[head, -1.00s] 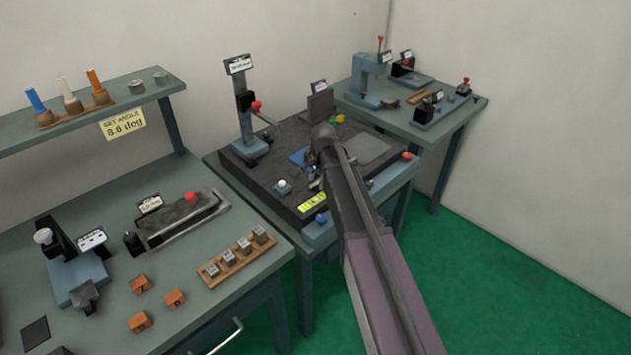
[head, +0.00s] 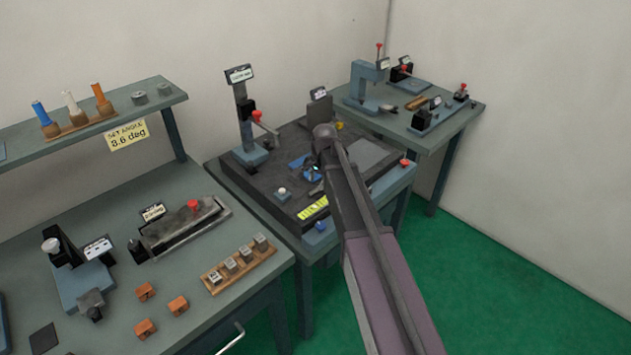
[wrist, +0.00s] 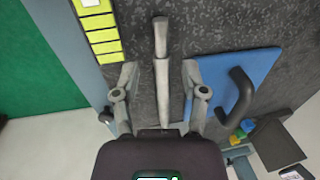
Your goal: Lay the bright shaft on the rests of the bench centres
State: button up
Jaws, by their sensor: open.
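My gripper (wrist: 160,68) is open, one finger on each side of the shaft, with a gap visible on both sides. I cannot tell how far the fingertips are above the plate. In the head view my gripper is low over the plate on the middle table, largely hidden by my arm. The labels are too small to tell for sure which fixture is the bench centres.
A blue plate with a dark handle (wrist: 238,95) lies just right of the shaft. A yellow strip (head: 313,208) is near the plate's front edge. A stand with a red knob (head: 247,120) rises at the left. A long red-knobbed fixture (head: 180,228) sits on the near bench.

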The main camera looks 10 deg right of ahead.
notch_tip(320, 180, up, 8)
jog(key=s+p, duration=0.1)
jog(key=p, duration=0.6)
jog(key=shift+d+r+p, duration=0.2)
jog(key=shift+d+p, duration=0.15)
jog(key=shift+d, duration=0.05)
jog(key=shift+s, duration=0.1)
jog(key=s+d+n, duration=0.2)
jog(key=s+n, duration=0.3)
jog(key=s, duration=0.7)
jog(key=s+d+n+g+h, duration=0.1)
jog(key=s+n, duration=0.4)
jog(key=s, duration=0.7)
jog(key=shift+s+d+n, duration=0.15)
jog(key=shift+d+n, duration=0.25)
jog(key=shift+d, duration=0.15)
jog(key=shift+f, duration=0.1)
